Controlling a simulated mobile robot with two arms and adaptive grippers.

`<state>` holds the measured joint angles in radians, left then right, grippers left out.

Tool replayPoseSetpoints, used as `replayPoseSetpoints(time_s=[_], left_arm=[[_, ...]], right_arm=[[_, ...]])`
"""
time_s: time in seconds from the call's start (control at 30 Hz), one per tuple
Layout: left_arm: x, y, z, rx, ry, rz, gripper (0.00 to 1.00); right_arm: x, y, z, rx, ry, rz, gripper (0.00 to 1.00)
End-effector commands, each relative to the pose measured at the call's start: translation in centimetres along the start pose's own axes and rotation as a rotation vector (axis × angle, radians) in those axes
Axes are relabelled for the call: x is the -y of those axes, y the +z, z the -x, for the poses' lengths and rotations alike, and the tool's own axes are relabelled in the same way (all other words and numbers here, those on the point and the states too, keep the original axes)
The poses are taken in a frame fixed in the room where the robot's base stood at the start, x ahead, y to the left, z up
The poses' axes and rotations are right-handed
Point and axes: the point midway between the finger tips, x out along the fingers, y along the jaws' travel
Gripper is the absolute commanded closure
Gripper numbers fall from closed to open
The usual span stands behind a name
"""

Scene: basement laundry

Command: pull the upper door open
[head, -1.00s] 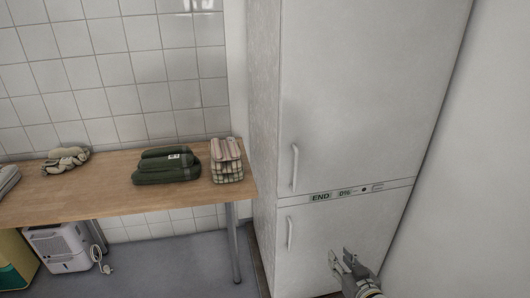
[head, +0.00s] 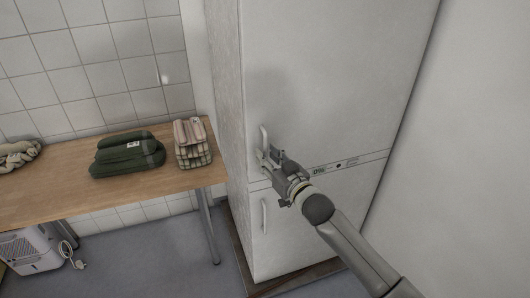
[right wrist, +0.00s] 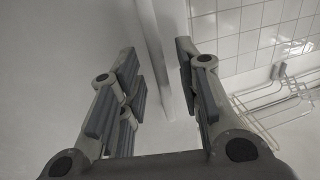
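The tall white cabinet has an upper door (head: 335,75) that is shut, with a pale vertical handle (head: 263,138) near its left edge. My right gripper (head: 271,156) is at the lower part of this handle and hides some of it. In the right wrist view the fingers of my right gripper (right wrist: 156,52) are open, with the light handle bar (right wrist: 153,40) running between them. I see gaps between the bar and both fingers. The lower door (head: 300,225) is also shut, with its own handle (head: 264,216). My left gripper is not in view.
A wooden table (head: 60,193) stands left of the cabinet, with dark green folded towels (head: 125,155) and a checked bundle (head: 192,145). A white appliance (head: 32,252) is under it. A plain wall (head: 460,150) is close on the right. Floor in front of the table is clear.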

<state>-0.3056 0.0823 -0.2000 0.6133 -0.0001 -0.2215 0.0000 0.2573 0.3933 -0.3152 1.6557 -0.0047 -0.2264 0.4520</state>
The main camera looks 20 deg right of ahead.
Motion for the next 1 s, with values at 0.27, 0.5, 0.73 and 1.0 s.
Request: replayPoseSetpoints(time_s=[0.27, 0.5, 0.73, 1.0], left_arm=[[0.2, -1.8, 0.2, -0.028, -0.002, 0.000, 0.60], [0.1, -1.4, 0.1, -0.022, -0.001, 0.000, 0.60], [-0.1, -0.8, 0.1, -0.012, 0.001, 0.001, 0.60], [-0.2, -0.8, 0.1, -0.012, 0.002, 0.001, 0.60]], right_arm=[[0.0, 0.0, -1.9, 0.000, -0.001, 0.000, 0.68], [0.0, 0.0, -2.0, 0.000, 0.000, 0.000, 0.68], [0.0, 0.0, -2.0, 0.000, 0.000, 0.000, 0.93], [0.0, 0.1, -2.0, 0.000, 0.000, 0.000, 1.00]])
